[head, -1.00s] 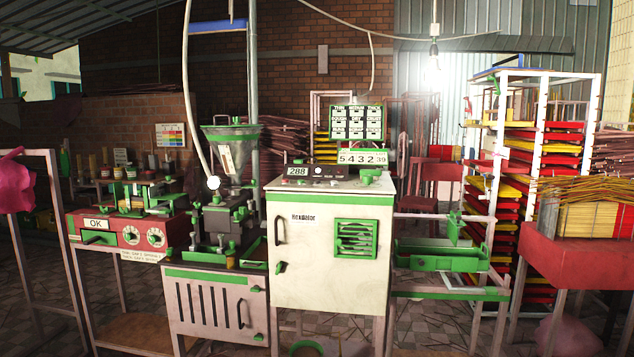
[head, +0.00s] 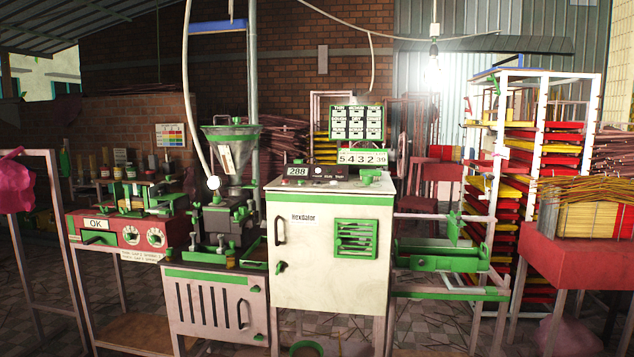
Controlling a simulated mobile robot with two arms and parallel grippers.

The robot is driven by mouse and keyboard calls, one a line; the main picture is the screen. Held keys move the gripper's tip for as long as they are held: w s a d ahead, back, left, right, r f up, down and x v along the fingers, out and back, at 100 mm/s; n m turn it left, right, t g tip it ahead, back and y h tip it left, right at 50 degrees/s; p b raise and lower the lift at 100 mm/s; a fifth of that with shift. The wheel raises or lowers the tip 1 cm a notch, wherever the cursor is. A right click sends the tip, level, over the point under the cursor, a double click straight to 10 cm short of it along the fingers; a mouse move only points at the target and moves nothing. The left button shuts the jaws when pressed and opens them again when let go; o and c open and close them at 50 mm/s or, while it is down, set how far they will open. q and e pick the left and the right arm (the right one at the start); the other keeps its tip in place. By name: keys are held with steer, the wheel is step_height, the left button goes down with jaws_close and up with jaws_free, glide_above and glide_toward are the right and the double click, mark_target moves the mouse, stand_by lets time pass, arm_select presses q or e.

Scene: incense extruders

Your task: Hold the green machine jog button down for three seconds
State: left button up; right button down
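The green machine is a pale cabinet (head: 310,260) with green trim in the middle of the head view. On its top is a control panel (head: 330,172) with a "288" display, a dark strip of small knobs and a counter reading "5432 39". The buttons there are too small for me to tell which one is the jog button. Left of the cabinet stands the extruder with its hopper (head: 228,150). Neither of my grippers shows in the head view.
A red bench (head: 130,230) with an "OK" label and dials stands at the left. A green tray (head: 440,258) on a frame is right of the cabinet. A tall rack (head: 540,110) and a red table (head: 575,250) stand at the right. Tiled floor shows in front.

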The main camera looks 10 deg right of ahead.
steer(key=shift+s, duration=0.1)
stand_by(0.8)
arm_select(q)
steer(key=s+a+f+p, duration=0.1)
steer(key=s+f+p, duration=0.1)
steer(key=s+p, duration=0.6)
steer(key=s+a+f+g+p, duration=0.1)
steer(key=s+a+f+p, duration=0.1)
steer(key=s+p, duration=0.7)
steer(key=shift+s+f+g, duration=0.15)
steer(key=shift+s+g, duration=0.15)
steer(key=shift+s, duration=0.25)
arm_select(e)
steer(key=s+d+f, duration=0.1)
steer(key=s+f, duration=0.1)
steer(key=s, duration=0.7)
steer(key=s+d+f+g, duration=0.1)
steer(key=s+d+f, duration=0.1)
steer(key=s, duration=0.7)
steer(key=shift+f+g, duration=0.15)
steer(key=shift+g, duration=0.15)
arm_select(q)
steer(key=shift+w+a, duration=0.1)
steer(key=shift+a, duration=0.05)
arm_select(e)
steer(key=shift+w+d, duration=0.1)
